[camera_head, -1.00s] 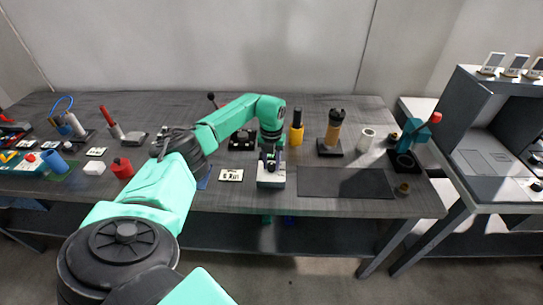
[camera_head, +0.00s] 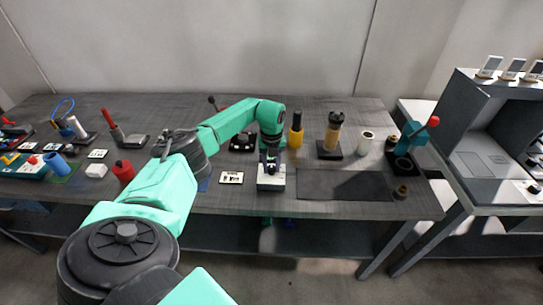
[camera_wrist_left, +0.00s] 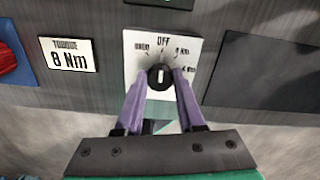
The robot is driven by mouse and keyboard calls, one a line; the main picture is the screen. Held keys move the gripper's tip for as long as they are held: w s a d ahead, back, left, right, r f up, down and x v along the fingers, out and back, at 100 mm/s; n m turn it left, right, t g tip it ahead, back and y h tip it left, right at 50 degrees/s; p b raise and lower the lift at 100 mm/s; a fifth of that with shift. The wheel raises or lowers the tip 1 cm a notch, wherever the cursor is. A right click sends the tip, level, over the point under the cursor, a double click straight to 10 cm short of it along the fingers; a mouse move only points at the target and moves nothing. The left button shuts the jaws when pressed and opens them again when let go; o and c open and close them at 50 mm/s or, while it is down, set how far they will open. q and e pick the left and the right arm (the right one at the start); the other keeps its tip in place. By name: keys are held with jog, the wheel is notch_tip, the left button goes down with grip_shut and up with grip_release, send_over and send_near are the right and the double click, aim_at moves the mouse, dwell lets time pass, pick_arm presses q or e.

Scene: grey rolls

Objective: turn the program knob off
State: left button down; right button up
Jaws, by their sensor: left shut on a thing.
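The program knob (camera_wrist_left: 153,81) is a small round black knob with a white pointer mark. It sits on a white dial plate (camera_wrist_left: 135,55), which also shows at the table's front in the head view (camera_head: 271,184). The plate reads OFF at the top, with other labels left and right. The white mark stands about upright, roughly in line with OFF. My left gripper (camera_wrist_left: 160,80) has its purple fingers shut on the knob from both sides; it also shows above the plate in the head view (camera_head: 271,165). The fingers partly cover the knob's sides. My right gripper is not in view.
A torque card (camera_wrist_left: 68,55) reading 8 Nm lies left of the plate. A dark mat (camera_head: 345,185) lies to its right. A yellow-black bottle (camera_head: 296,130) and a brown grinder-like tool (camera_head: 333,135) stand behind. A red cylinder (camera_head: 124,172) stands farther left.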

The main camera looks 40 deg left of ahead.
aim_at(271, 167)
pick_arm(q)
jog(key=shift+w+r, duration=0.1)
jog(key=c, duration=0.5)
grip_release()
notch_tip(271, 167, up, 14)
jog(key=shift+r+b, duration=0.25)
jog(key=shift+b, duration=0.8)
